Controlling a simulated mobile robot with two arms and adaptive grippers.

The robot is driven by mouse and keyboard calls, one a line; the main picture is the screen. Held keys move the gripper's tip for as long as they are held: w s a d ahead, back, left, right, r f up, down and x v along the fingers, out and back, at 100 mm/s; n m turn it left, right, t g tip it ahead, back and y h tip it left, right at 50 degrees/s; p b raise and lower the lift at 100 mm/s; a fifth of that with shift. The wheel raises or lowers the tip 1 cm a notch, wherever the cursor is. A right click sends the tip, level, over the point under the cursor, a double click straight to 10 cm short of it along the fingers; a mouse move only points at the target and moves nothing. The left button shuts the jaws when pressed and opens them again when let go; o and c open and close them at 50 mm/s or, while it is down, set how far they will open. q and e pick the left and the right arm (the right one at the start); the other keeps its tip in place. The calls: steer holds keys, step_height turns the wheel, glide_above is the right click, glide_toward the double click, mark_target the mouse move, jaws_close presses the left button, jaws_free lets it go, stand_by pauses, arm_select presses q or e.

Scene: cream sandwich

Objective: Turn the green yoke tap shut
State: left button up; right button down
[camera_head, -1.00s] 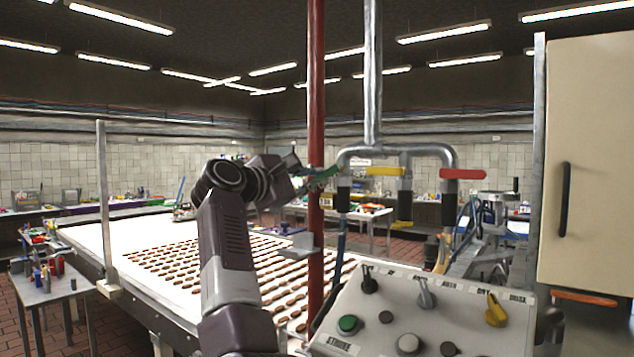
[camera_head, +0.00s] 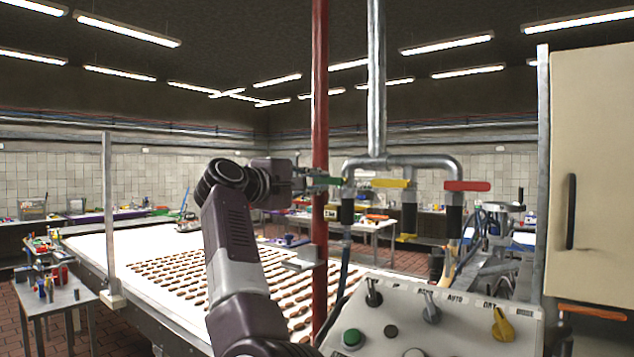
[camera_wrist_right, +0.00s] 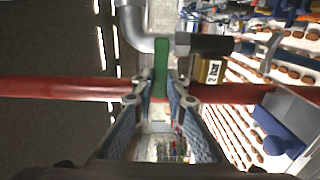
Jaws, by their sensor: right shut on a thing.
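The green yoke tap handle (camera_head: 330,181) is on the left branch of the grey pipe yoke (camera_head: 410,162). It lies about level, pointing left from its valve. My right gripper (camera_head: 308,180) is at the handle's left end. In the wrist view the green handle (camera_wrist_right: 161,62) stands upright in the picture, and the two fingers of my right gripper (camera_wrist_right: 160,98) are closed in on its near end from both sides. The exact finger contact is small and hard to see. My left gripper is not in view.
A yellow tap handle (camera_head: 391,183) and a red one (camera_head: 467,186) sit on the other branches. A red vertical pipe (camera_head: 320,120) stands close beside my gripper. Below are a control panel (camera_head: 440,325) and a white conveyor with rows of biscuits (camera_head: 130,240). A beige cabinet (camera_head: 600,170) stands right.

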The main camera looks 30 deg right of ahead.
steer(key=shift+s+d+r, duration=0.1)
steer(key=shift+r, duration=0.35)
steer(key=c, duration=2.2)
jaws_free()
steer(key=shift+o, duration=1.3)
steer(key=shift+w+d+f, duration=0.15)
steer(key=shift+w, duration=0.1)
steer(key=shift+w+d+f, duration=0.15)
steer(key=shift+d+f, duration=0.05)
steer(key=shift+f, duration=0.05)
steer(key=shift+a, duration=0.2)
steer(key=v, duration=1.1)
steer(key=shift+s+a, duration=0.2)
steer(key=shift+a, duration=0.05)
steer(key=shift+f, duration=0.1)
steer(key=shift+d, duration=0.1)
